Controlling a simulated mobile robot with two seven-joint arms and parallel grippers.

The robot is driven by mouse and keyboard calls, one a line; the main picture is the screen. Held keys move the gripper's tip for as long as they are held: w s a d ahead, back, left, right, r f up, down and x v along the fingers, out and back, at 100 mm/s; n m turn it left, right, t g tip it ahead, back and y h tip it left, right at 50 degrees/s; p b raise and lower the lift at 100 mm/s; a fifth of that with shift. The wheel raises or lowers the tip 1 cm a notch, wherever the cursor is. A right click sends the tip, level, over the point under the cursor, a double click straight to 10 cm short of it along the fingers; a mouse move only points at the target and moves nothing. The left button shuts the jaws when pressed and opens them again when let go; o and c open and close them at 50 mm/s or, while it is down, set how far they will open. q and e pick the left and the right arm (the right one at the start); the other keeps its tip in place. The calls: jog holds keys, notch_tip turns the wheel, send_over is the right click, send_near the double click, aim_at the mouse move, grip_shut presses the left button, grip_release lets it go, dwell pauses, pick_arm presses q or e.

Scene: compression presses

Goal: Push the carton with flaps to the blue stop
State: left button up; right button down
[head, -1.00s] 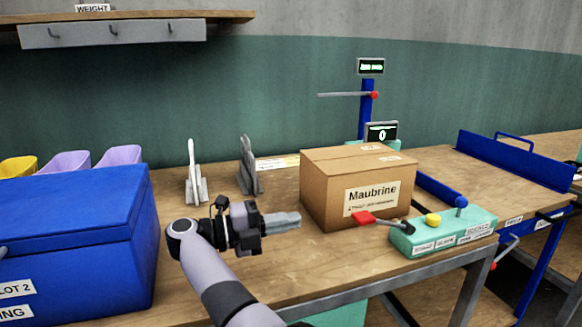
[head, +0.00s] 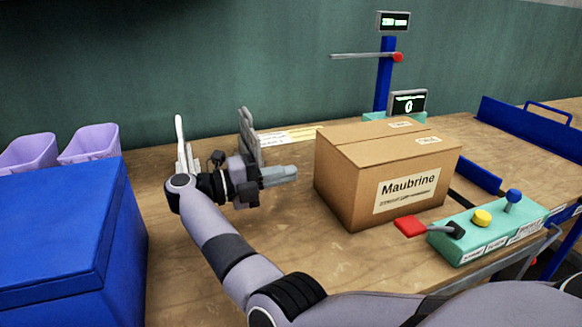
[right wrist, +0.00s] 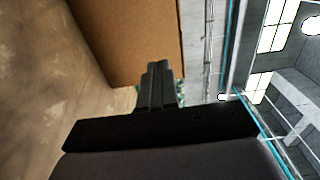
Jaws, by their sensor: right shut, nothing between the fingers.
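The brown carton (head: 368,190), labelled "Maubrine", stands upright on the wooden bench, its top closed. In the right wrist view the carton (right wrist: 130,40) fills the area just beyond my fingertips. My right gripper (head: 296,174) is shut and empty, to the left of the carton's left side and pointing at it, with a small gap in the head view. Its closed fingers also show in the right wrist view (right wrist: 158,68). A blue bar (head: 478,175) lies right of the carton, partly hidden by it. Farther right stands a low blue wall (head: 525,130). My left gripper is out of view.
A teal control box (head: 490,230) with a red-ended lever (head: 410,226) and yellow and blue knobs sits at the carton's front right. A blue post (head: 384,75) with displays stands behind. A blue chest (head: 60,230) fills the left; grey brackets (head: 250,135) stand behind my gripper.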

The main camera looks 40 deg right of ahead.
aim_at(335, 164)
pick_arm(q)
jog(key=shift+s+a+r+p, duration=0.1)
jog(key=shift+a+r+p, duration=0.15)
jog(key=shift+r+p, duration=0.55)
pick_arm(e)
jog(key=x, duration=0.8)
jog(key=shift+d, duration=0.3)
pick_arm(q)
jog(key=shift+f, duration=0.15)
pick_arm(e)
jog(key=shift+s+d, duration=0.1)
pick_arm(q)
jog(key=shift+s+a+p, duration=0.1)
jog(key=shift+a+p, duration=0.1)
jog(key=shift+p, duration=0.25)
pick_arm(e)
jog(key=x, duration=1.6)
jog(key=shift+d, duration=0.35)
jog(key=shift+s, duration=0.2)
